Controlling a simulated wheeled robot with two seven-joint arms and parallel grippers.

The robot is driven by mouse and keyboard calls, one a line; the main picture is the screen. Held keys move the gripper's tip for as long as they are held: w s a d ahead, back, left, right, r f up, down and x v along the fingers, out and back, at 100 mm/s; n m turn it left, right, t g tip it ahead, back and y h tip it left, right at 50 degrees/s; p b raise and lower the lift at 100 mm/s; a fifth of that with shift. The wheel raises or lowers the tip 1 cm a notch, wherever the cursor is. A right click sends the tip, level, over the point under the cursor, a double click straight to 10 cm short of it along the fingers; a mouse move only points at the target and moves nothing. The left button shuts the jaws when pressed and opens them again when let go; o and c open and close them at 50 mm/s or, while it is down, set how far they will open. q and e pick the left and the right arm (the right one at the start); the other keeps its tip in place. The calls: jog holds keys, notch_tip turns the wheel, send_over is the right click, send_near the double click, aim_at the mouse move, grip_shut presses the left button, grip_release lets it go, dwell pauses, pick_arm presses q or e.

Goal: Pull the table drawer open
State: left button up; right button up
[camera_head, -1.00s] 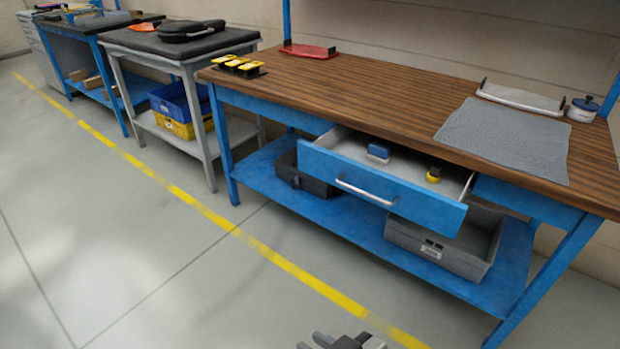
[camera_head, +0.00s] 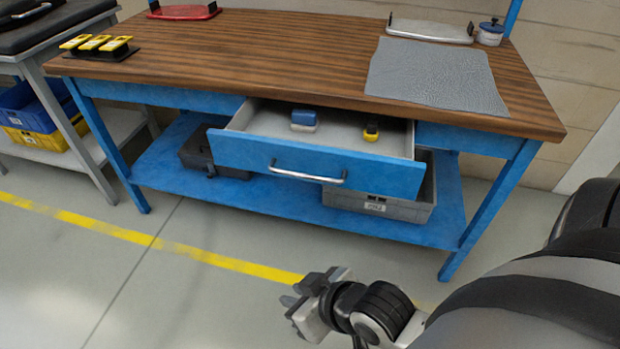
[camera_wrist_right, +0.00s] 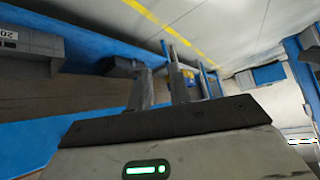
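The table drawer (camera_head: 230,152) has a blue front with a silver bar handle (camera_head: 305,176). It stands pulled out from under the wooden tabletop (camera_head: 250,60), so its inside shows. A blue-and-white item (camera_head: 304,119) and a yellow-and-black item (camera_head: 371,130) lie in it. My right gripper (camera_head: 292,294) is low in front of the table, below and apart from the handle. In the right wrist view its two fingers (camera_wrist_right: 160,82) stand apart with nothing seen between them. My left gripper is not in view.
A blue lower shelf (camera_head: 285,211) holds a grey bin (camera_head: 385,208) and a dark case (camera_head: 200,158). A grey mat (camera_head: 440,78) and yellow-topped items (camera_head: 95,44) lie on the tabletop. Another bench with crates stands at left. The floor in front is clear.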

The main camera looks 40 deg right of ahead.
jog(key=s+d+f+g+h+b, duration=0.3)
jog(key=d+f+b, duration=0.1)
jog(key=d, duration=0.1)
jog(key=d+r+t+h, duration=0.1)
jog(key=d+h, duration=0.3)
jog(key=d, duration=0.4)
jog(key=n+t+y, duration=0.3)
jog(key=n+t, duration=0.7)
jog(key=n, duration=0.4)
send_near(305, 174)
jog(key=shift+m, duration=0.3)
jog(key=w, duration=0.3)
jog(key=w+f, duration=0.1)
jog(key=w, duration=0.6)
jog(key=shift+d+f, duration=0.4)
grip_shut()
